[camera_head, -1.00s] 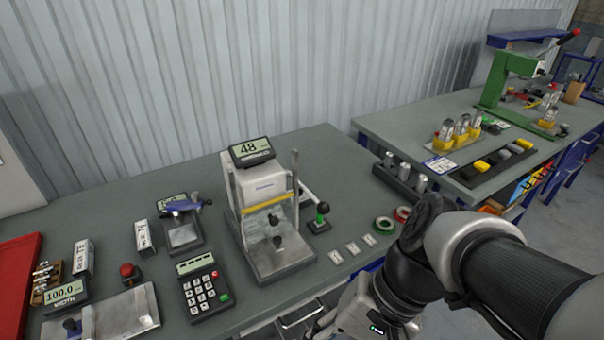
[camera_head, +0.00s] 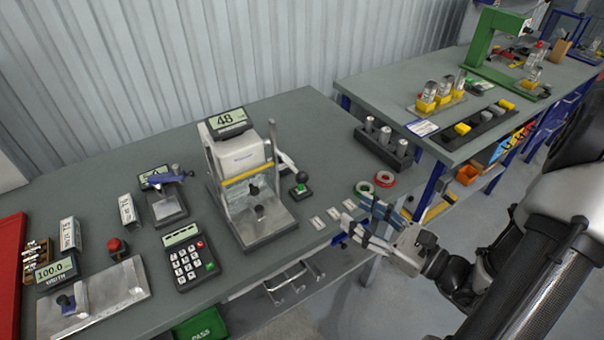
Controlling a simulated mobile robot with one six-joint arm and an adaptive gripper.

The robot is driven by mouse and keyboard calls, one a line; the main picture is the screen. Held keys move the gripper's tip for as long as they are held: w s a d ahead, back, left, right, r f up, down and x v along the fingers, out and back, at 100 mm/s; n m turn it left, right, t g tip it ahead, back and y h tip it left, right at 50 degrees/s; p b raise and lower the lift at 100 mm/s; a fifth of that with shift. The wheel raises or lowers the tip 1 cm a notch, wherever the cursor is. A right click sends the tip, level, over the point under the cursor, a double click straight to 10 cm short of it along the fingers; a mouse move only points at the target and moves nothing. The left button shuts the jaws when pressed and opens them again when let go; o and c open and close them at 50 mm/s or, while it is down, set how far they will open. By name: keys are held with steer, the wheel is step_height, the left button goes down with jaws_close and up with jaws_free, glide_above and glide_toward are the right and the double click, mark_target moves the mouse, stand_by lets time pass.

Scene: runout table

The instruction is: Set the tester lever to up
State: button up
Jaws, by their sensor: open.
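The tester (camera_head: 235,158) is a white machine with a display reading 48, a yellow crossbar and a metal base plate, standing on the grey table. Its lever (camera_head: 287,162) is at the machine's right side and slopes down to the right. A black knob (camera_head: 302,177) shows at its low end, just above a small block with green on it. My gripper (camera_head: 373,225) is open and empty, with blue finger pads. It is at the table's front edge, right of and nearer than the lever, clear of it.
A dark rack with metal cylinders (camera_head: 385,137) stands behind. A keypad device (camera_head: 189,262) stands left of the tester.

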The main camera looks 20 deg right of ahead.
mark_target(307, 181)
steer(key=b+x, duration=0.2)
steer(key=x, duration=1.5)
steer(key=shift+s, duration=0.1)
steer(key=shift+c, duration=0.2)
jaws_close()
